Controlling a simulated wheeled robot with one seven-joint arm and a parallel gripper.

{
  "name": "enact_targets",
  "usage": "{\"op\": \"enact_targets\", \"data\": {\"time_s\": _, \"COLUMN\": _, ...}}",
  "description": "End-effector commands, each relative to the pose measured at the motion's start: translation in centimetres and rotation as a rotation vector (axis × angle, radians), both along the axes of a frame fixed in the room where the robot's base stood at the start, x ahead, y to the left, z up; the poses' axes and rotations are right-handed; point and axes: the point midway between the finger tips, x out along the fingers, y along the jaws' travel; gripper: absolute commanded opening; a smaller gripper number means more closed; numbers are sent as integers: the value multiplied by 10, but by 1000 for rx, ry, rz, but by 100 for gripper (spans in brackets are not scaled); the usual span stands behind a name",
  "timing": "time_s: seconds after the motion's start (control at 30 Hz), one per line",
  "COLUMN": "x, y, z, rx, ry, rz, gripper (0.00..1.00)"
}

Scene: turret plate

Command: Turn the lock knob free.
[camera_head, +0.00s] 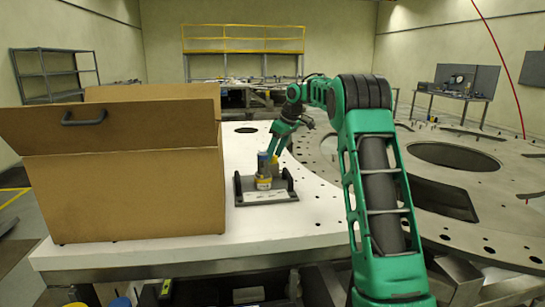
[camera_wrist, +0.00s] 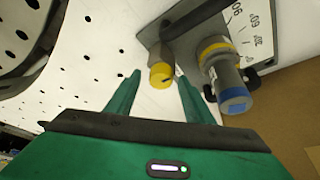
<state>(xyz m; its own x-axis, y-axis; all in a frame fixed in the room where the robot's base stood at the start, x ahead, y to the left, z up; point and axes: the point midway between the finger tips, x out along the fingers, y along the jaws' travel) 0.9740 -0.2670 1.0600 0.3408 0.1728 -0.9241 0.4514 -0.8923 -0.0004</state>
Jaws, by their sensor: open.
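A grey fixture (camera_head: 265,198) with upright end pieces stands on the white plate. A grey cylinder with yellow and blue bands (camera_head: 264,170) rises from it; it also shows in the wrist view (camera_wrist: 222,68), beside a white plate marked with numbers (camera_wrist: 253,28). A yellow knob (camera_wrist: 161,75), likely the lock knob, juts from the fixture's left end in the wrist view. My gripper (camera_wrist: 158,77) is open, with a finger on each side of the knob in that view. I cannot tell whether either finger touches it. In the head view my gripper (camera_head: 273,155) is by the cylinder.
A large cardboard box (camera_head: 125,190) stands close to the left of the fixture. The white plate (camera_head: 290,225) is clear in front of it. A grey turret plate (camera_head: 480,205) with large openings lies to the right.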

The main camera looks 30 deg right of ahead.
Motion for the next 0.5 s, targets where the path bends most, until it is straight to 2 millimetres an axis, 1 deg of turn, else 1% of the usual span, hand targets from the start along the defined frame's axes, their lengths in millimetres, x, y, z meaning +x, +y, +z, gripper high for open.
{"op": "enact_targets", "data": {"time_s": 0.07, "x": -1, "y": -1, "z": 3, "rx": 0, "ry": 0, "rz": 0, "gripper": 48}}
{"op": "enact_targets", "data": {"time_s": 0.17, "x": -3, "y": -2, "z": 12, "rx": 1, "ry": -3, "rz": 0, "gripper": 48}}
{"op": "enact_targets", "data": {"time_s": 0.27, "x": -9, "y": -6, "z": 26, "rx": -1, "ry": -3, "rz": -1, "gripper": 48}}
{"op": "enact_targets", "data": {"time_s": 0.5, "x": -24, "y": -14, "z": 68, "rx": -1, "ry": -3, "rz": -1, "gripper": 48}}
